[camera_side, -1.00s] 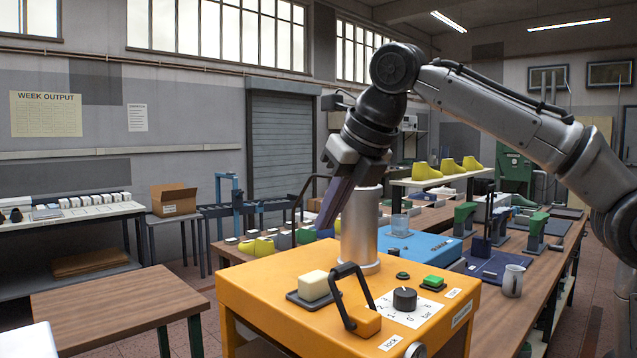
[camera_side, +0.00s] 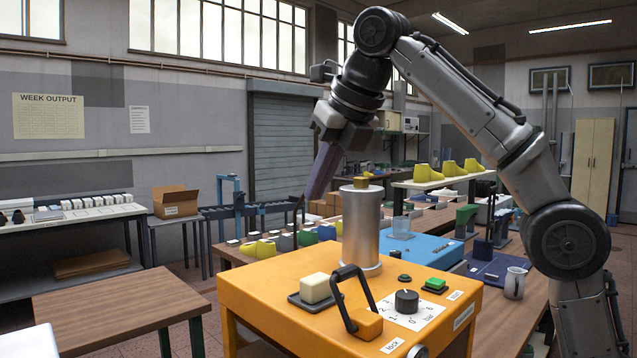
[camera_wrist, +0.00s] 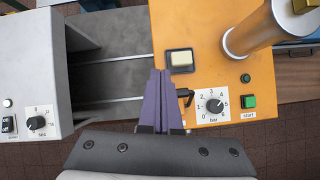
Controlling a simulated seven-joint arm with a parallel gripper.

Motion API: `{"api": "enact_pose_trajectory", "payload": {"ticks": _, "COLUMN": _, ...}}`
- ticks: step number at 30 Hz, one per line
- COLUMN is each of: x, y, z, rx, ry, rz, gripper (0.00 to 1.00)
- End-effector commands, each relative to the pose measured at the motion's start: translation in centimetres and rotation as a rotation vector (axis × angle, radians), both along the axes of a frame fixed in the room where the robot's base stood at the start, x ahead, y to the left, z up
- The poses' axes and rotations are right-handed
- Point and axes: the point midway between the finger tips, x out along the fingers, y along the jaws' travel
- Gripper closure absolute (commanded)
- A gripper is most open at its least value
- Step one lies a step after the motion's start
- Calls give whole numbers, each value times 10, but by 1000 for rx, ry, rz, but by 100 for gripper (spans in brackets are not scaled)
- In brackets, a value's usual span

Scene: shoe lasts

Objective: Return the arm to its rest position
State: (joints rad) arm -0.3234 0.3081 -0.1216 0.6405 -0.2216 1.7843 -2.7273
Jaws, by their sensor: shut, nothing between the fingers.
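My gripper (camera_side: 317,192) is shut and empty, its purple fingers pointing down in the air to the left of the metal cylinder on the orange machine. In the wrist view the closed fingers (camera_wrist: 161,100) lie together in the middle of the picture, above the left edge of the orange machine. The orange machine (camera_side: 270,300) carries the upright metal cylinder (camera_side: 360,230), a cream block on a dark pad (camera_side: 315,288), a black lock handle (camera_side: 350,290), a dial (camera_side: 406,301) and a green start button (camera_side: 435,284).
Yellow shoe lasts (camera_side: 447,169) stand on a shelf at the back. A grey machine (camera_wrist: 30,90) lies left in the wrist view. A bare wooden table (camera_side: 110,300) is at front left.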

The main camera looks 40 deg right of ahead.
Motion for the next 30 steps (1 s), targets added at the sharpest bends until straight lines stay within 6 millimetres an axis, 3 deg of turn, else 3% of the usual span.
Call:
{"api": "enact_pose_trajectory", "payload": {"ticks": 10, "x": 0, "y": -1, "z": 0, "rx": 0, "ry": -1, "rz": -4, "gripper": 100}}
{"api": "enact_pose_trajectory", "payload": {"ticks": 14, "x": -12, "y": -14, "z": 16, "rx": 12, "ry": -36, "rz": -24, "gripper": 100}}
{"api": "enact_pose_trajectory", "payload": {"ticks": 17, "x": -35, "y": -32, "z": 28, "rx": 18, "ry": -56, "rz": -51, "gripper": 100}}
{"api": "enact_pose_trajectory", "payload": {"ticks": 21, "x": -74, "y": -57, "z": 25, "rx": 30, "ry": -38, "rz": -102, "gripper": 100}}
{"api": "enact_pose_trajectory", "payload": {"ticks": 26, "x": -112, "y": -76, "z": 4, "rx": 128, "ry": -34, "rz": -275, "gripper": 100}}
{"api": "enact_pose_trajectory", "payload": {"ticks": 30, "x": -142, "y": -88, "z": -28, "rx": 262, "ry": -33, "rz": -493, "gripper": 100}}
